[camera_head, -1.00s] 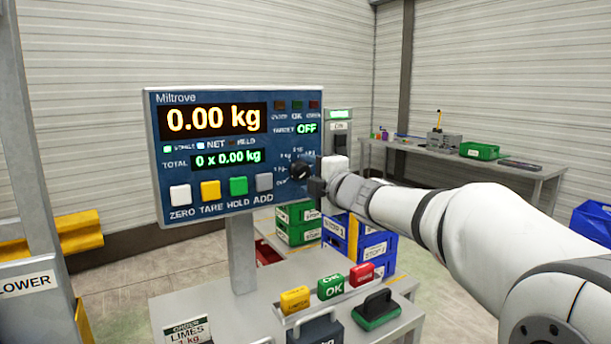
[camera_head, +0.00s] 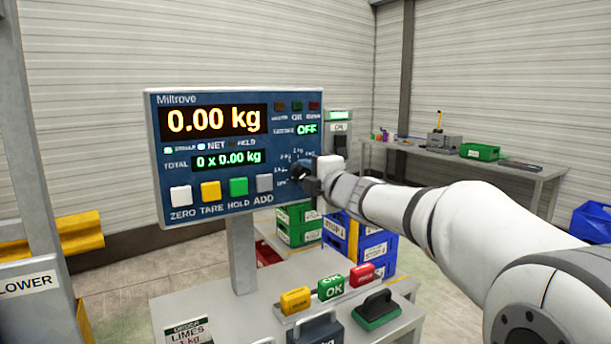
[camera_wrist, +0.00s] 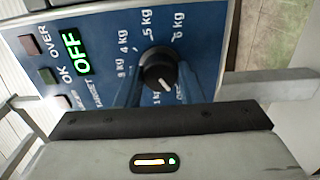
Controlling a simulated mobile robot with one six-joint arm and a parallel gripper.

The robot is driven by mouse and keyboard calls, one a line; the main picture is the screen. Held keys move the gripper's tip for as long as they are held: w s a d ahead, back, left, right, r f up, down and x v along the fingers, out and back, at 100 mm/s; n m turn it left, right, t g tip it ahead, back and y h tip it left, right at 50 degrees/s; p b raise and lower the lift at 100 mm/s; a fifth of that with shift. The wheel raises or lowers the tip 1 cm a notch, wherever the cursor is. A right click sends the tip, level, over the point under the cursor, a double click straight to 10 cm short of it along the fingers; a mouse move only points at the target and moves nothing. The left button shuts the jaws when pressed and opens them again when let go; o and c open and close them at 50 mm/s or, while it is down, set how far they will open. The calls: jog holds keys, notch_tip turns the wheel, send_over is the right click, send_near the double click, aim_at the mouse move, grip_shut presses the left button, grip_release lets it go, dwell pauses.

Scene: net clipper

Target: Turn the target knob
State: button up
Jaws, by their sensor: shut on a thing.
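The target knob (camera_wrist: 158,70) is round and black, on the blue scale panel (camera_head: 205,217) with kg labels around it. Its white pointer mark shows near its lower edge in the wrist view. In the head view the knob (camera_head: 298,170) is at the panel's right side, partly hidden by my gripper (camera_head: 310,178). My gripper (camera_wrist: 160,84) is shut on the knob, with one finger on each side of it. The target display (camera_wrist: 74,52) reads OFF, also in the head view (camera_head: 307,129).
Square buttons (camera_head: 210,191) line the panel's lower edge. Below stands a grey table (camera_head: 245,310) with yellow, green and red blocks (camera_head: 330,287) and a dark-handled stamp (camera_head: 377,308). Green and blue crates (camera_head: 375,250) stand behind. A workbench (camera_head: 520,168) is at the back right.

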jog(key=shift+r, duration=0.1)
jog(key=shift+m+p, duration=0.4)
jog(key=shift+p, duration=0.05)
jog(key=m+p, duration=0.2)
jog(key=shift+r+m, duration=0.15)
jog(key=shift+m, duration=0.25)
jog(key=shift+m+p, duration=1.55)
jog(key=shift+m, duration=0.45)
jog(key=shift+f, duration=0.2)
jog(key=o, duration=0.9)
jog(key=shift+w, duration=0.1)
jog(key=shift+o, duration=0.5)
